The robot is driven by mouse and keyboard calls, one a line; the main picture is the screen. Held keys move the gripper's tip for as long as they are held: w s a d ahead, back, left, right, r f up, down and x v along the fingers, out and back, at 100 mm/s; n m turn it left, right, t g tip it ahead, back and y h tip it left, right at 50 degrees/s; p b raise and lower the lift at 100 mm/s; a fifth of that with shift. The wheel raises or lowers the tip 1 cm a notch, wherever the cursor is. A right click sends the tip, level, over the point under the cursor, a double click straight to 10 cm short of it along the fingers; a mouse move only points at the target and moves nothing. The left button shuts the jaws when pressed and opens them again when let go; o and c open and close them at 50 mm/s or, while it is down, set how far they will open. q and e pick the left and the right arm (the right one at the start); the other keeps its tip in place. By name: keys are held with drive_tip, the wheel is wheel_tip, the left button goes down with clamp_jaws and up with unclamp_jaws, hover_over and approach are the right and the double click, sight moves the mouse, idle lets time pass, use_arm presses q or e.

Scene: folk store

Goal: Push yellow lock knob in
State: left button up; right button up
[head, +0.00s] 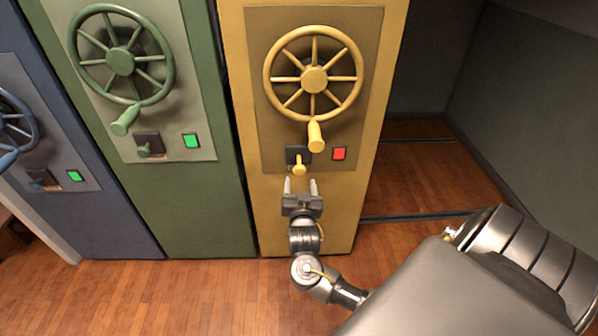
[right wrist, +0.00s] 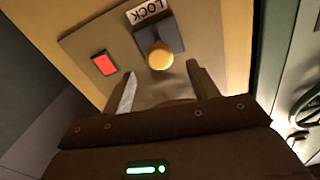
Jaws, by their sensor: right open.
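The yellow lock knob (head: 299,168) sticks out from a dark square plate (head: 297,154) on the yellow cabinet, below its wheel. In the right wrist view the knob (right wrist: 159,57) shows as a round yellow end on the dark plate, under a "LOCK" label (right wrist: 151,9). A red light (head: 339,153) is lit beside it. My right gripper (head: 300,186) is open and empty, just below the knob in the head view. In the right wrist view its fingers (right wrist: 161,88) are apart, with the knob ahead of and between them, not visibly touched. My left gripper is not in view.
A yellow wheel (head: 314,79) with a handle (head: 316,136) hangs above the knob. Green (head: 199,225) and blue (head: 107,230) cabinets stand to the left, each with a green light. Open wooden floor (head: 150,300) lies in front.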

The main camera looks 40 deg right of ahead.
sight(299, 162)
drive_tip(key=x, duration=0.7)
drive_tip(key=shift+f, duration=0.1)
drive_tip(key=shift+d, duration=0.1)
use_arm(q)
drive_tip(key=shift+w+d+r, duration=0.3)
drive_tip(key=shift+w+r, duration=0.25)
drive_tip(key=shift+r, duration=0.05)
use_arm(e)
drive_tip(key=shift+c, duration=0.3)
clamp_jaws()
drive_tip(key=shift+w+d+b, duration=0.15)
drive_tip(key=shift+w+b, duration=0.1)
drive_tip(key=shift+b, duration=0.15)
drive_tip(key=shift+b+x, duration=0.4)
drive_tip(key=shift+x, duration=0.75)
drive_tip(key=shift+w+d, duration=0.1)
drive_tip(key=shift+w, duration=0.1)
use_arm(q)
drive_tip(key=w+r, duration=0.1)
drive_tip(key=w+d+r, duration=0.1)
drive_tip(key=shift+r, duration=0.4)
use_arm(e)
drive_tip(key=shift+r, duration=0.2)
